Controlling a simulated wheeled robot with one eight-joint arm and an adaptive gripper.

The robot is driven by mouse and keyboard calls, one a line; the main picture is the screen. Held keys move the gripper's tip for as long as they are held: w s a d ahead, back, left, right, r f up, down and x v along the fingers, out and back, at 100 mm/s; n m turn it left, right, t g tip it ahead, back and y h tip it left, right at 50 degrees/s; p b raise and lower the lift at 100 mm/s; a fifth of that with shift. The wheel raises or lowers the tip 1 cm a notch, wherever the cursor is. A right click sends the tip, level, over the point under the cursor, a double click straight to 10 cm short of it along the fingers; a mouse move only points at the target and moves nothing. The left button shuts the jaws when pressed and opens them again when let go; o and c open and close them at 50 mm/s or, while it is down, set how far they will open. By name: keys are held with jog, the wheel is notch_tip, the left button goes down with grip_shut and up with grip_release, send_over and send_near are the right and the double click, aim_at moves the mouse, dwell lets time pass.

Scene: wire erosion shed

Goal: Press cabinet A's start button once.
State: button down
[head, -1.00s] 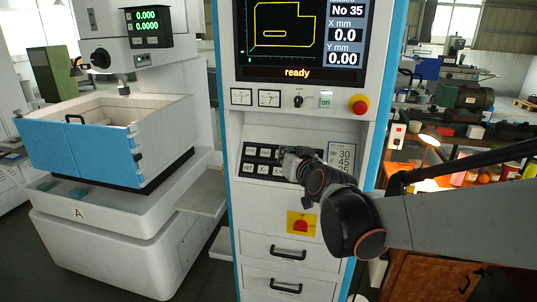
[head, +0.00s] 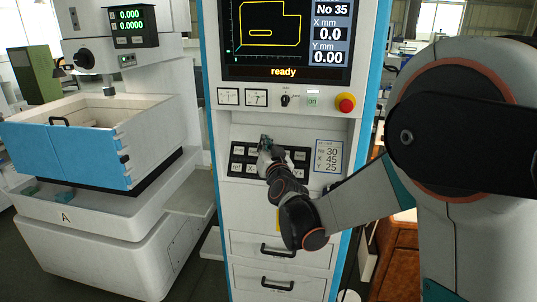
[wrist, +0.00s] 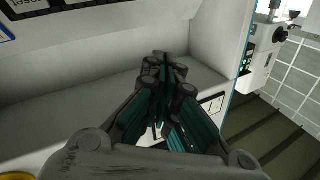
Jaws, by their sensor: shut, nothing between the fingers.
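The control cabinet (head: 212,128) stands upright in the middle of the head view, with a blue edge and a screen (head: 290,38) reading "ready". Beside it on the left is the machine marked A (head: 66,218). My gripper (head: 264,142) is shut and empty in front of this panel and hides some keys. I cannot tell whether it touches one.
Above the recess are two dials (head: 242,97), a black knob (head: 286,100), a small "on" button (head: 313,101) and a red mushroom button (head: 345,103). A printed card (head: 328,156) is right of the keys. Drawers with black handles (head: 278,251) are below.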

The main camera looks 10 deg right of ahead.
jog(key=shift+w+d+f+b, duration=0.35)
jog(key=shift+w+f+b, duration=0.2)
jog(key=shift+w+f, duration=0.45)
jog(key=shift+w+d+f+b, duration=0.4)
jog(key=shift+w+f+b, duration=0.25)
jog(key=shift+w, duration=0.6)
jog(key=shift+w+d+f+b, duration=0.35)
jog(key=shift+w+f+b, duration=0.1)
jog(key=shift+w+f, duration=0.6)
jog(key=shift+w, duration=0.2)
jog(key=shift+w+d+f, duration=0.1)
jog(key=shift+w, duration=0.1)
jog(key=shift+w+d+f+b, duration=0.1)
jog(key=shift+w+f+b, duration=0.2)
jog(key=shift+b, duration=0.15)
jog(key=shift+s+r, duration=0.1)
jog(key=shift+r, duration=0.05)
jog(key=shift+s+a+r, duration=0.2)
jog(key=shift+s+r, duration=0.2)
jog(key=shift+s, duration=0.15)
jog(key=shift+s+a+r+p, duration=0.3)
jog(key=shift+s+r+p, duration=0.4)
jog(key=shift+s, duration=0.25)
jog(key=shift+s+a+r+p, duration=0.3)
jog(key=shift+s+r+p, duration=0.15)
jog(key=shift+s+r, duration=0.45)
